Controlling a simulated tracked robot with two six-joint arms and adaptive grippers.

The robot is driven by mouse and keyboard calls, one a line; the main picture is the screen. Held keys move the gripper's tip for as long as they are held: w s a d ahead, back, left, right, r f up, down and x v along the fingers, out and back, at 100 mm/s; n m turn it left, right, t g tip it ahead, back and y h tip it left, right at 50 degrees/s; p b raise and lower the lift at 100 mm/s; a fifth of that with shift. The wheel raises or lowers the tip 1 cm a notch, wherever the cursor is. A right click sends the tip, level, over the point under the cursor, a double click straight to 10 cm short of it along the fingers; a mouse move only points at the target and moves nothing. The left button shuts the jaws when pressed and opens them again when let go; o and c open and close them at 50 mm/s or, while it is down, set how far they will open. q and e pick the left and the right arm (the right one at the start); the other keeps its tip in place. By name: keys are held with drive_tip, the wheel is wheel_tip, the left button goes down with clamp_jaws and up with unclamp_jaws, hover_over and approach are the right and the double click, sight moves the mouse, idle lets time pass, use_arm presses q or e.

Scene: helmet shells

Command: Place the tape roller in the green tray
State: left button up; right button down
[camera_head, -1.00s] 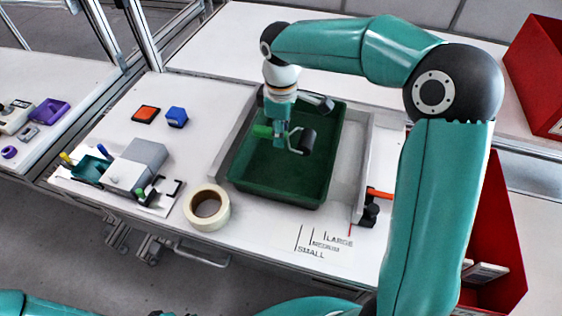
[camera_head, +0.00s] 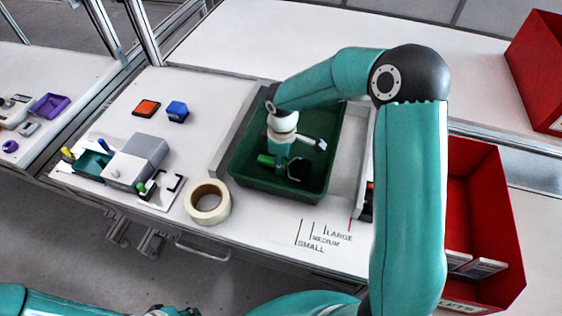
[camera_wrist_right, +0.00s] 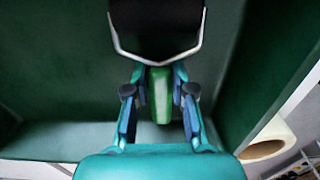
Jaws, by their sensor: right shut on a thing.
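The green tray (camera_head: 275,186) stands on the white table in the middle of the head view; its dark green walls also fill much of the right wrist view (camera_wrist_right: 55,95). My right gripper (camera_head: 279,161) reaches down over the tray and is shut on the green handle of the tape roller (camera_head: 298,169). In the right wrist view the fingers (camera_wrist_right: 159,100) close on both sides of the handle, and the black roller head (camera_wrist_right: 157,28) points away. I cannot tell whether the roller touches the tray floor. Only a sliver of my left gripper (camera_head: 174,311) shows at the bottom edge.
A roll of tape (camera_head: 207,202) stands just left of the tray. A grey box-shaped device (camera_head: 137,160), an orange block (camera_head: 146,108) and a blue block (camera_head: 177,111) lie further left. A red bin (camera_head: 490,215) is at the right. The table's front right has printed size marks.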

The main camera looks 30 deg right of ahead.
drive_tip(key=c, duration=1)
unclamp_jaws()
wheel_tip(320, 180, up, 12)
drive_tip(key=shift+r, duration=0.1)
